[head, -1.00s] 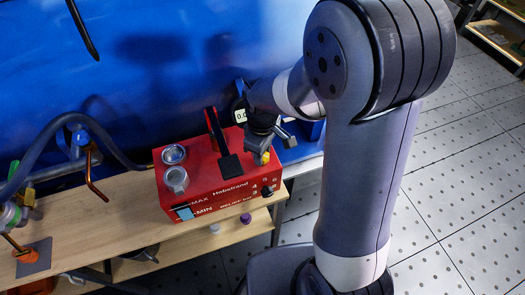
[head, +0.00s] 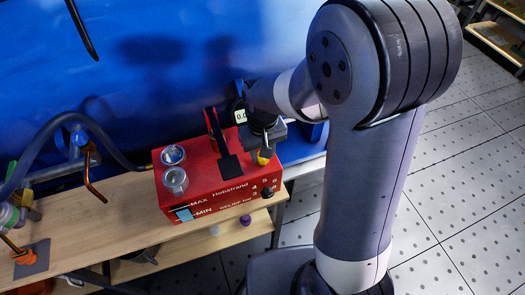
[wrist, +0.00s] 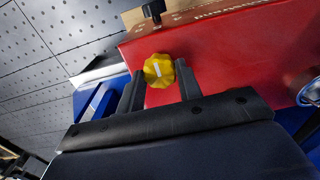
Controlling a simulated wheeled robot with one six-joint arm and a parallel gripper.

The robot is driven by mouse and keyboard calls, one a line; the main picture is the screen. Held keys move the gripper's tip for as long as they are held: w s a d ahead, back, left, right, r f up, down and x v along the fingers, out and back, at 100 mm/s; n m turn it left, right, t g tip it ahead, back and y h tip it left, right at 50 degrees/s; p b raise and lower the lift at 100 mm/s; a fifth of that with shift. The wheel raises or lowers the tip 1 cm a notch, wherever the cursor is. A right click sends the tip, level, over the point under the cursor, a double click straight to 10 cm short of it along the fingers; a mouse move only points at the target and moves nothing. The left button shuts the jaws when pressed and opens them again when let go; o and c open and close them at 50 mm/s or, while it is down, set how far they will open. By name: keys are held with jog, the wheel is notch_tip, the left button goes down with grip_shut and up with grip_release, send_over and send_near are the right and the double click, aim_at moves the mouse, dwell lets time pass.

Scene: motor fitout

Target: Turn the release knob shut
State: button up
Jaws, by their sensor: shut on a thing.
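The release knob (wrist: 158,70) is yellow and lobed, with a white bar on its face, on top of the red pump unit (wrist: 220,65). In the wrist view my gripper (wrist: 158,76) has one dark finger on each side of it and is shut on it. The white bar lies along the picture's up-down direction, slightly slanted. In the head view the yellow knob (head: 264,156) shows below my gripper (head: 262,143) at the unit's right end. The red unit (head: 215,185) stands on the wooden bench.
A hose (head: 105,130) runs left to pipework. The wooden bench (head: 110,215) is mostly clear left of the unit, with a blue panel behind.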

dwell(0.4)
jog(key=o, duration=1)
jog(key=shift+c, duration=0.2)
notch_tip(320, 180, up, 11)
jog(key=shift+f, duration=0.1)
notch_tip(320, 180, down, 11)
jog(key=shift+r, duration=0.1)
dwell(0.4)
dwell(0.4)
